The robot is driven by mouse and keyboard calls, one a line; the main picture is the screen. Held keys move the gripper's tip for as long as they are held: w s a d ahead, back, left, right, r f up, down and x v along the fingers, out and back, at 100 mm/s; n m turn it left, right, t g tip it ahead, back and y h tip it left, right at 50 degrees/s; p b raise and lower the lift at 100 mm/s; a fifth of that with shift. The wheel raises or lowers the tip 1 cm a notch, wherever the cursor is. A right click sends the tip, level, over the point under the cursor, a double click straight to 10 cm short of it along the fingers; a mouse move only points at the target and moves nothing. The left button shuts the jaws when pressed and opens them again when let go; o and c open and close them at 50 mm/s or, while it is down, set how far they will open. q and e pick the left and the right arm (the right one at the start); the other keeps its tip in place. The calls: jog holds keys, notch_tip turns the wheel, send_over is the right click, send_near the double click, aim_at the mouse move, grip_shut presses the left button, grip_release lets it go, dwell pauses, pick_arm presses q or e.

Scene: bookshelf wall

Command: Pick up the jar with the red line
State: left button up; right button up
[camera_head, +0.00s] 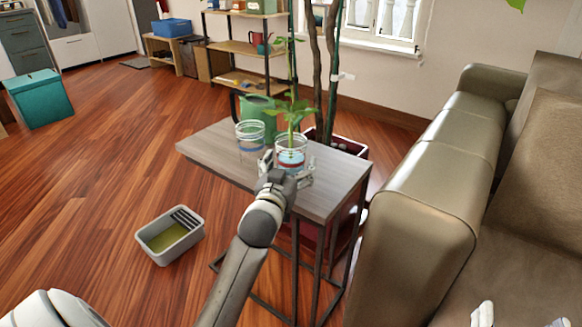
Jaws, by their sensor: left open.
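A clear jar with a red band (291,157) stands upright near the front of a small grey side table (215,150). A bluish band also shows on it. A second clear jar (250,134) with a blue band stands to its left. My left gripper (287,166) is open at the near side of the red-banded jar, its fingers on either side of the jar's lower part. Contact cannot be told, and the gripper hides the jar's base. Two pale tips of my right gripper (521,317) show apart at the bottom right edge.
A beige sofa (415,215) is close on the right. A grey bin (170,236) sits on otherwise open wooden floor at left.

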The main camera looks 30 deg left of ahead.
pick_arm(q)
jog(key=shift+w+a, duration=0.2)
jog(key=shift+w, duration=0.35)
jog(key=shift+r, duration=0.1)
jog(key=c, duration=1.4)
